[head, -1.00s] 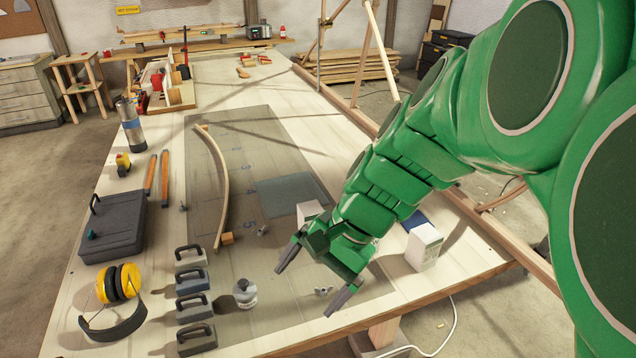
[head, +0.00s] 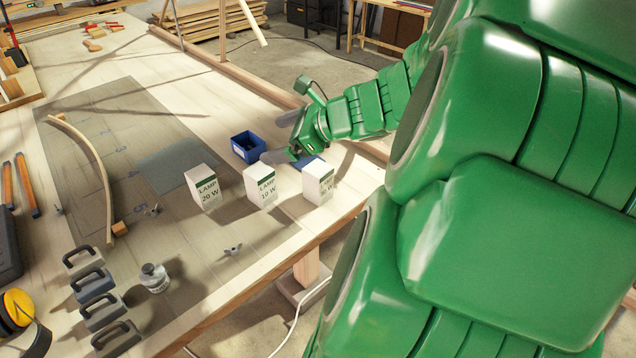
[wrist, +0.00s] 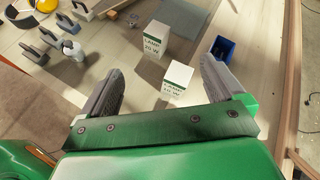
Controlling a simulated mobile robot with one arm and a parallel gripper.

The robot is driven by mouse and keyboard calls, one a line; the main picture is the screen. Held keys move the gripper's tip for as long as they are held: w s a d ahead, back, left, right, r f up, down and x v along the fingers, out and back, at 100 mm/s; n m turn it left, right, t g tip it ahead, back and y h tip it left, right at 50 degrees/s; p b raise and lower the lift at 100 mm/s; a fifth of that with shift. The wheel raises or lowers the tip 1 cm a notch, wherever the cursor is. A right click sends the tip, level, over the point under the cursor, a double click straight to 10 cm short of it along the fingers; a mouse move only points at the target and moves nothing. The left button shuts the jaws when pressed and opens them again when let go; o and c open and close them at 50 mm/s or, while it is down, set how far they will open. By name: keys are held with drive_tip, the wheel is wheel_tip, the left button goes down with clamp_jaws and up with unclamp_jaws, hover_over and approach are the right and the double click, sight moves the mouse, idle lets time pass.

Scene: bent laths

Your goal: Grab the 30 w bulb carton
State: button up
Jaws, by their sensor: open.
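Three white lamp cartons with green bands stand in a row near the table's right edge. The left one (head: 203,188) reads 20 W and the middle one (head: 260,188) reads 10 W. The right carton (head: 318,184) is in shade; its number is hard to read, and it is likely the 30 W one. My gripper (head: 281,138) is open and empty, above and behind the middle and right cartons. In the wrist view, the 20 W carton (wrist: 152,46) and the 10 W carton (wrist: 177,84) show beyond my open fingers (wrist: 160,84); the right carton is not visible there.
A blue open bin (head: 248,146) stands behind the middle carton, left of my gripper. Another blue item (head: 308,162) lies partly hidden behind the right carton. A wing nut (head: 232,249), a bottle (head: 154,277) and several handled blocks (head: 93,282) sit front left.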

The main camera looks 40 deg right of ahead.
drive_tip(key=s+d+m+t+h, duration=0.3)
drive_tip(key=d+m, duration=0.4)
drive_tip(key=d, duration=0.6)
drive_tip(key=h, duration=0.1)
approach(318, 172)
drive_tip(key=w, duration=0.5)
drive_tip(key=shift+w+d+f+g, duration=0.1)
drive_tip(key=shift+d+f+g, duration=0.05)
drive_tip(key=shift+f, duration=0.35)
drive_tip(key=shift+w+d+f+g, duration=0.1)
drive_tip(key=shift+d+f+g, duration=0.1)
drive_tip(key=shift+f, duration=0.35)
drive_tip(key=shift+x, duration=1.2)
drive_tip(key=x, duration=0.3)
drive_tip(key=shift+f, duration=0.25)
drive_tip(key=shift+x, duration=0.95)
drive_tip(key=shift+w, duration=0.1)
drive_tip(key=shift+c, duration=0.3)
drive_tip(key=c, duration=1)
